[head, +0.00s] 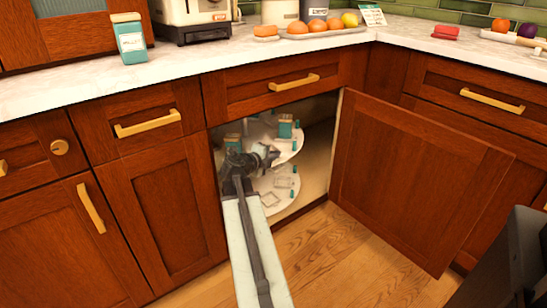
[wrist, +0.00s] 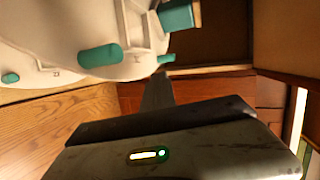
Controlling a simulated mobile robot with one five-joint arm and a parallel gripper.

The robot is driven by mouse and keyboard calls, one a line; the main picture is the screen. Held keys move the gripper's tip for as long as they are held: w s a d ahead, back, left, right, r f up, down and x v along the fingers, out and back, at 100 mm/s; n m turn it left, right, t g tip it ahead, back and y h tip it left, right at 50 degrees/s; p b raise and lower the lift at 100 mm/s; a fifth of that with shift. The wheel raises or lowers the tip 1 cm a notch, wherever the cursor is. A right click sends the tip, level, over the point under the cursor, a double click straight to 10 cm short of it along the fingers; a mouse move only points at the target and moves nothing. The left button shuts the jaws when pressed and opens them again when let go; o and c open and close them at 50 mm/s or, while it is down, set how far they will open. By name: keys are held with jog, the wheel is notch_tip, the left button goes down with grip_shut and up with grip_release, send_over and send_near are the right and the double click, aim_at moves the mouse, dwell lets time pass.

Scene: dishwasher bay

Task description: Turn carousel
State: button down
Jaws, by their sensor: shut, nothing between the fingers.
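The carousel is a white two-tier turntable inside the open corner cabinet, with its upper shelf (head: 290,150) and lower shelf (head: 280,200) both showing in the head view. Teal pegs and small teal-and-white items stand on it. In the wrist view its white underside and rim (wrist: 60,30) fill the upper left, with a teal peg (wrist: 100,59) near the edge. My gripper (head: 268,153) is shut and empty, reaching into the cabinet at the upper shelf. In the wrist view its narrow fingers (wrist: 158,88) point toward the rim. I cannot tell whether they touch it.
The cabinet door (head: 420,175) stands open to the right. Drawers with brass handles (head: 295,82) run above the opening. Wooden floor (head: 350,265) is clear in front.

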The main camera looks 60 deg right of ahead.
aim_at(289, 155)
jog(key=x, duration=0.3)
jog(key=b+x, duration=0.1)
jog(key=x, duration=0.3)
jog(key=r+x, duration=0.1)
jog(key=x, duration=0.2)
jog(key=shift+d+b, duration=0.35)
jog(key=shift+s, duration=0.1)
